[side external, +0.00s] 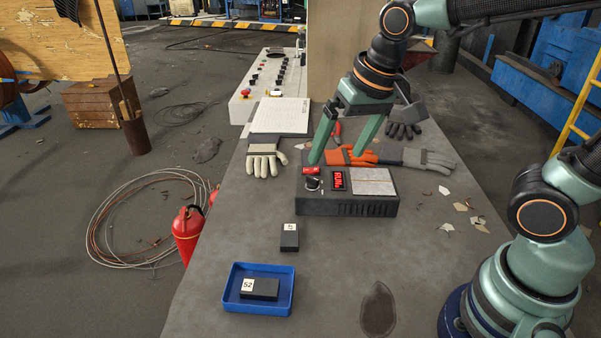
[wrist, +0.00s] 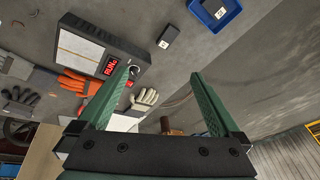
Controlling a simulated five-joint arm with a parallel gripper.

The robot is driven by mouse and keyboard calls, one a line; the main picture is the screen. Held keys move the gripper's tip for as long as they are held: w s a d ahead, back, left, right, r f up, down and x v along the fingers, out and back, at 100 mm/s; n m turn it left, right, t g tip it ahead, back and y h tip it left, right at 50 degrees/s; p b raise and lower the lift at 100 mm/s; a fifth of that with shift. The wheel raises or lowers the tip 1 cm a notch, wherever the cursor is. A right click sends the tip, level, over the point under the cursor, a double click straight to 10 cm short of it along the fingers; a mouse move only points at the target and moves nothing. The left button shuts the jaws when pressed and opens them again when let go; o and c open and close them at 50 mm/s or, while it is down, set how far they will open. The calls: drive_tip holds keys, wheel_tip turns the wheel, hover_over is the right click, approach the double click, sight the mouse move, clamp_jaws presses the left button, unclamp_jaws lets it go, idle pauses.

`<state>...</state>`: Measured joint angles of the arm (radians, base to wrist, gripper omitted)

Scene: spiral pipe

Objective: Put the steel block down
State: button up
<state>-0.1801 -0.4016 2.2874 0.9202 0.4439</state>
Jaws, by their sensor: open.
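One dark block (side external: 289,241) with a white label lies on the grey table in front of the display box; it also shows in the wrist view (wrist: 168,38). A second dark block (side external: 264,289), labelled 52, lies inside the blue tray (side external: 231,300). I cannot tell which one is the steel block. My gripper (side external: 338,158) is open with nothing between its fingers. It is above and behind the display box, apart from both blocks. The wrist view also shows the open fingers (wrist: 160,75).
The display box (side external: 347,206), with a red readout and knob, stands mid-table. Orange and grey gloves (side external: 425,160) and a pale glove (side external: 265,160) lie behind it. Paper scraps (side external: 460,207) are at right, and a dark stain (side external: 378,309) is at front. Table around the near block is clear.

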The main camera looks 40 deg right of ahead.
drive_tip(key=s+d+r+n+t, duration=0.1)
drive_tip(key=s+d+n, duration=0.2)
drive_tip(key=d, duration=0.3)
drive_tip(key=shift+s+t+h, duration=0.3)
drive_tip(key=shift+s+t, duration=0.05)
drive_tip(key=shift+t, duration=0.05)
